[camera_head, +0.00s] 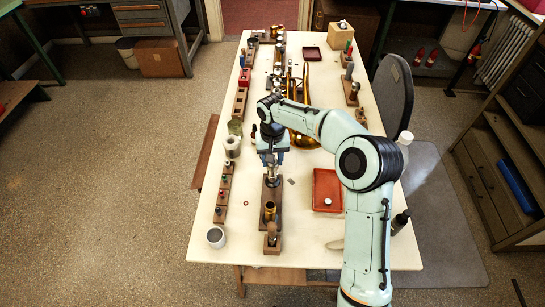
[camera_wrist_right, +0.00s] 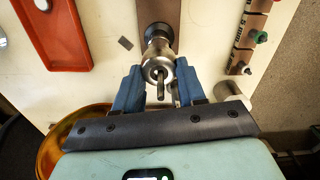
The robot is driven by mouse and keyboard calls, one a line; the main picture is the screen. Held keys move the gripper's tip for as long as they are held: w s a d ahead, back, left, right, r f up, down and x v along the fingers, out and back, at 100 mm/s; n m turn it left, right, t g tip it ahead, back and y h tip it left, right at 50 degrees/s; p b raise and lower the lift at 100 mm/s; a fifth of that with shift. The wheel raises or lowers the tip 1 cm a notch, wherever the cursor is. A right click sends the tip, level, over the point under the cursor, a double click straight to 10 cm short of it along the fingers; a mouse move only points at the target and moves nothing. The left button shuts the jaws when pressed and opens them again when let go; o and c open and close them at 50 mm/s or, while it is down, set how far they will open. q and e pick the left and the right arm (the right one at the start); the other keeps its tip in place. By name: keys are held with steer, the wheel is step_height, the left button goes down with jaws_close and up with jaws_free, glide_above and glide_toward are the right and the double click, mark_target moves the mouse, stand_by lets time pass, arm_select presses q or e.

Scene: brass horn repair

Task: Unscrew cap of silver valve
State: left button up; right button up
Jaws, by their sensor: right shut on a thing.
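The silver valve (camera_wrist_right: 158,68) stands upright on a dark wooden block (camera_wrist_right: 158,12), with a thin stem pointing toward the camera in the right wrist view. In the head view the valve (camera_head: 271,174) shows just below my right gripper (camera_head: 271,158). In the right wrist view the two blue fingers of my right gripper (camera_wrist_right: 160,85) are on either side of the valve's top end, shut on its cap. Whether the cap has turned or lifted cannot be told. My left gripper is not in view.
A red tray (camera_head: 327,204) with a small round pale piece lies right of the valve. A row of small wooden blocks with coloured pieces (camera_head: 222,196) stands to the left. A brass horn (camera_head: 303,141) lies behind my right arm.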

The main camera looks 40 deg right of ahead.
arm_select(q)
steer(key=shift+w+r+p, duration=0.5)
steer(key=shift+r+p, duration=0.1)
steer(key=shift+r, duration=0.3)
arm_select(e)
steer(key=n, duration=0.3)
steer(key=shift+n, duration=0.4)
steer(key=shift+a+r+n+p, duration=0.15)
steer(key=shift+n+p, duration=0.25)
steer(key=shift+n, duration=0.7)
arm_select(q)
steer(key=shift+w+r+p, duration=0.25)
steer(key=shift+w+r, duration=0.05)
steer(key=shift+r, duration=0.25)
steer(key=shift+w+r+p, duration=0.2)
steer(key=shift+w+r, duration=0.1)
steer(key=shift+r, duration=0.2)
arm_select(e)
steer(key=shift+n, duration=1.5)
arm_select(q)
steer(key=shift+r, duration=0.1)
arm_select(e)
steer(key=n+p, duration=0.1)
steer(key=n, duration=0.2)
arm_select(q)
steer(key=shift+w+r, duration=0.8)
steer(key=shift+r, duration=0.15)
arm_select(e)
steer(key=shift+a+n, duration=0.1)
steer(key=shift+n, duration=1)
